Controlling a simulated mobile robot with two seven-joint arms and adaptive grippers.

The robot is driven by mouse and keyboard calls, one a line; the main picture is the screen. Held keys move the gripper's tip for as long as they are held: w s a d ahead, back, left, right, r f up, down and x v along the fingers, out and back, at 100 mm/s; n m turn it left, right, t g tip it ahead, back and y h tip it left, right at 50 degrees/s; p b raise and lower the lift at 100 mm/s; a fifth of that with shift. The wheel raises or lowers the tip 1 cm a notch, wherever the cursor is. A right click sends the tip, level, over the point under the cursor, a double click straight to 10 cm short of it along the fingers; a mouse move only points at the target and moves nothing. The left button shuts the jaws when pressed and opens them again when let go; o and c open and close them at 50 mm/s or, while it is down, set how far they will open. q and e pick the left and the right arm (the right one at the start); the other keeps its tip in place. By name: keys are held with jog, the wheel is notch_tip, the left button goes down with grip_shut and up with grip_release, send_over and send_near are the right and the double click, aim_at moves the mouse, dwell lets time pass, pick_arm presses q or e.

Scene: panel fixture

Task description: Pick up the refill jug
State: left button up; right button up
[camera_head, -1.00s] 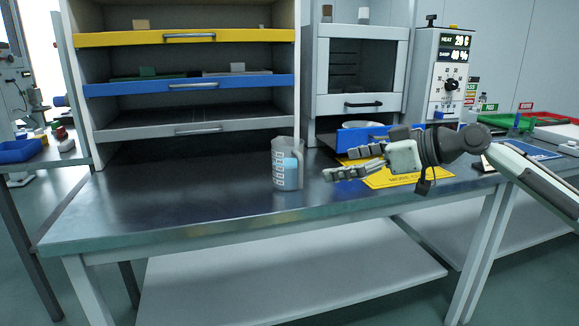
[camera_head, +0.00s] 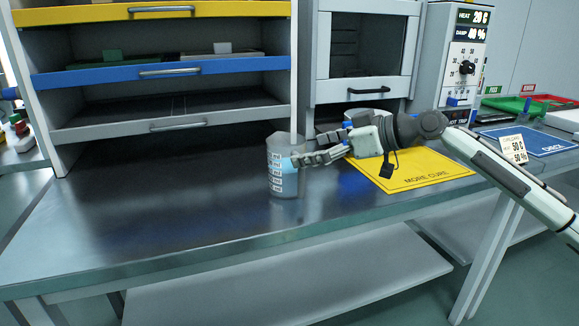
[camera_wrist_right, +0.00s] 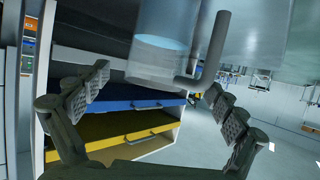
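The refill jug (camera_head: 282,182) is a clear grey measuring jug with light blue contents and printed marks. It stands upright on the metal bench near the middle of the head view. My right gripper (camera_head: 309,149) is open at the jug's right side, with its lower finger overlapping the jug in the picture. In the right wrist view the jug (camera_wrist_right: 160,55) and its grey bent handle (camera_wrist_right: 210,48) lie ahead, between the two spread fingers (camera_wrist_right: 157,82). Whether a finger touches the jug cannot be told. My left gripper is out of view.
A shelf unit with a yellow drawer (camera_head: 110,13), a blue drawer (camera_head: 110,76) and a grey drawer (camera_head: 110,132) stands behind the jug. A yellow mat (camera_head: 425,172) lies to the right under my arm. The bench left of the jug is clear.

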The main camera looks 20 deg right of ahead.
aim_at(289, 169)
jog(key=x, duration=0.4)
jog(key=shift+w+a+f+p, duration=0.1)
jog(key=shift+w+a+p, duration=0.1)
jog(key=shift+p, duration=0.1)
jog(key=shift+w+f, duration=0.1)
jog(key=c, duration=1.4)
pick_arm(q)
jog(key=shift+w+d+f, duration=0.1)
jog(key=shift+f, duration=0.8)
pick_arm(e)
jog(key=shift+c, duration=1)
jog(key=shift+r, duration=0.2)
